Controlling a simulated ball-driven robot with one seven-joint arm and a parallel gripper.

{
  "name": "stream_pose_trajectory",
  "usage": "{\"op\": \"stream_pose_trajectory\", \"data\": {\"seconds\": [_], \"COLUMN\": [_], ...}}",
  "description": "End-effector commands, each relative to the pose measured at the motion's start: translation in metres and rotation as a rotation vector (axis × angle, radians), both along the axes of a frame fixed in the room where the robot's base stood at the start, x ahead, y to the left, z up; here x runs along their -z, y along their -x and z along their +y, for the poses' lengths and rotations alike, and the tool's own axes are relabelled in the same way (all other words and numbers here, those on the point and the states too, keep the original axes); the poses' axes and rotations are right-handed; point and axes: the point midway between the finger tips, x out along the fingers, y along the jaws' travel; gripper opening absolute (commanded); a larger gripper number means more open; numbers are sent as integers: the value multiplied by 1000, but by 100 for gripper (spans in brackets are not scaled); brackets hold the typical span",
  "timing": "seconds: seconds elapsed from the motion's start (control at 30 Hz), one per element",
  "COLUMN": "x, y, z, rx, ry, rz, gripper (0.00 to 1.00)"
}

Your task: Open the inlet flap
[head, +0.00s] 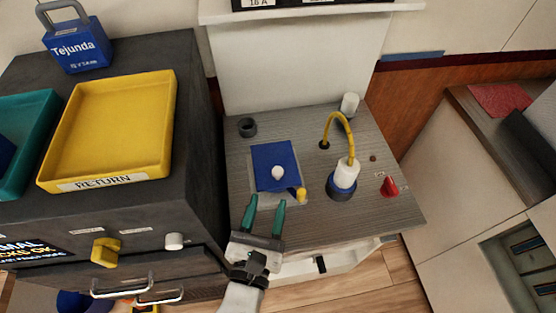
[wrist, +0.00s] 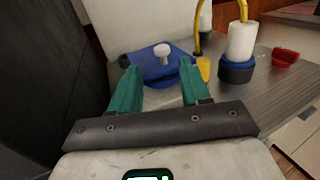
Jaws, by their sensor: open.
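The inlet flap looks to be the blue square plate (head: 267,160) with a white round knob (head: 278,172), lying on the grey counter. In the wrist view the blue plate (wrist: 150,67) and its white knob (wrist: 162,50) show just beyond my fingertips. The plate looks closed down, though its hinge is not clear. My gripper (head: 265,204) is open and empty, its two green fingers pointing at the plate's near edge. In the wrist view my gripper (wrist: 160,75) has its fingers spread on either side of the knob's line. I cannot tell whether a fingertip touches the plate.
A yellow peg (head: 301,195) stands at the plate's near right corner. Right of it are a white cylinder in a blue collar (head: 342,188) with a yellow hose (head: 335,118), and a red knob (head: 389,187). A dark cabinet with a yellow RETURN tray (head: 115,125) stands left.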

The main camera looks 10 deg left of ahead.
Motion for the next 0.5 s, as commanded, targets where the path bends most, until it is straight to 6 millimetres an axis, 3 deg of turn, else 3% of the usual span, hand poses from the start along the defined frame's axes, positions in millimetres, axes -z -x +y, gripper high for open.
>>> {"op": "stream_pose_trajectory", "data": {"seconds": [0.3,0.5], "x": [-2,-1], "y": [-58,-84], "z": [-8,-11], "rx": [6,5], "ry": [-5,-6], "rz": [0,0], "gripper": [47,47]}}
